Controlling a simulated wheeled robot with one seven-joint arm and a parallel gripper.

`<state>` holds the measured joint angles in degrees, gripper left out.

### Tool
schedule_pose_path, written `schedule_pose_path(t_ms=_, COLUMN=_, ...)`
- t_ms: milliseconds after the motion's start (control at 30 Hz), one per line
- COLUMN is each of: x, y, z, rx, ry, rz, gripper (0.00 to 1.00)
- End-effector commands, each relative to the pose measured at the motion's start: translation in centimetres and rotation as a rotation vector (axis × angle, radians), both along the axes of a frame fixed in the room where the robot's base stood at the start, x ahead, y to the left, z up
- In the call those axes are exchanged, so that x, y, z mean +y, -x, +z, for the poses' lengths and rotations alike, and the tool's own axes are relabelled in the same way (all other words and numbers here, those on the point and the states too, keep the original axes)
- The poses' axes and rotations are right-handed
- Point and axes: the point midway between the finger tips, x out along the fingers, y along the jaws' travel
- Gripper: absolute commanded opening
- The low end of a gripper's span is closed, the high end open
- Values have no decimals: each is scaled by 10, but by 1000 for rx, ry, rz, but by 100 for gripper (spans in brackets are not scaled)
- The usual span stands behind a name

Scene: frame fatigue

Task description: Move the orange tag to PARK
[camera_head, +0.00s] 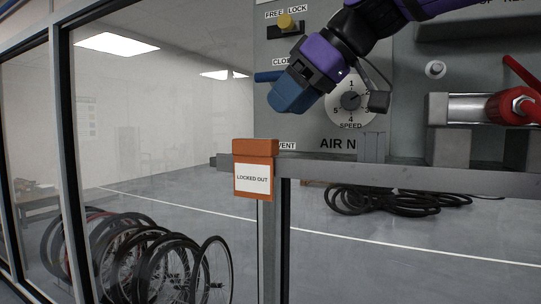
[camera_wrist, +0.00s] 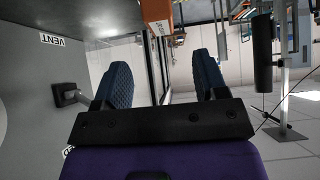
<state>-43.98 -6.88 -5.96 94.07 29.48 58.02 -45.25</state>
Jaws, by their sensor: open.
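The orange tag (camera_head: 253,180) carries a white "LOCKED OUT" label and hangs over the grey rail at the front edge of the panel, below and left of my gripper. My gripper (camera_head: 292,92), with blue fingertips on a purple arm, is in front of the panel, above the tag and apart from it. In the wrist view my gripper (camera_wrist: 164,78) is open, with nothing between its two blue fingers. An orange piece at the top of the wrist view may be the tag. I cannot see a PARK label.
A yellow knob (camera_head: 285,22) is above. A red-ended cylinder (camera_head: 510,105) is at right. Bicycle wheels (camera_head: 150,262) stand behind glass at lower left.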

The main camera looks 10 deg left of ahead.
Motion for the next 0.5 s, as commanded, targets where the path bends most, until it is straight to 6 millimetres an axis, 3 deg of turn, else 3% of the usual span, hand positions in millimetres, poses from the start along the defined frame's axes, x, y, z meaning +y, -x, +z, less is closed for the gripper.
schedule_pose_path(t_ms=200, x=22, y=-6, z=-24, rx=3, ry=1, rz=1, gripper=66)
schedule_pose_path(t_ms=500, x=33, y=-8, z=-36, rx=1, ry=2, rz=-1, gripper=66)
